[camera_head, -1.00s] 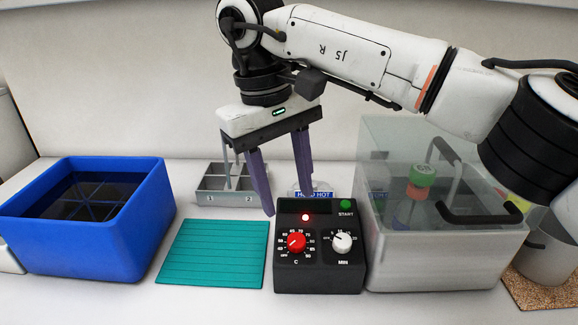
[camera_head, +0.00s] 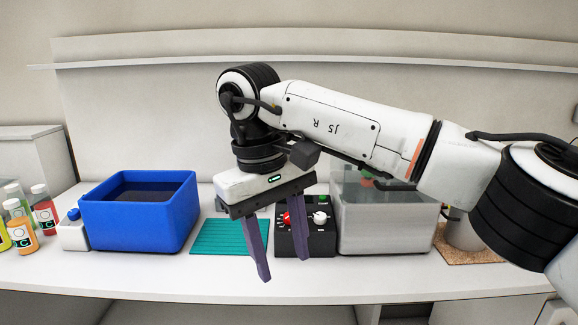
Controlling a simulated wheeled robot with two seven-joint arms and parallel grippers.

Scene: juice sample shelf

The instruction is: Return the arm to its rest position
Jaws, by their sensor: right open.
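My right arm reaches in from the right side of the head view. My right gripper (camera_head: 283,278) points down with its two purple fingers apart and nothing between them. It hangs in front of the black control box (camera_head: 318,240) and the teal ridged mat (camera_head: 215,237), and partly hides both. My left gripper does not show.
A blue bin (camera_head: 140,222) with dark contents stands left of the mat. Several juice bottles (camera_head: 44,208) stand at the far left. A clear-lidded bath (camera_head: 385,228) stands right of the control box. A cup (camera_head: 463,232) stands on a cork mat (camera_head: 470,254). The bench front is clear.

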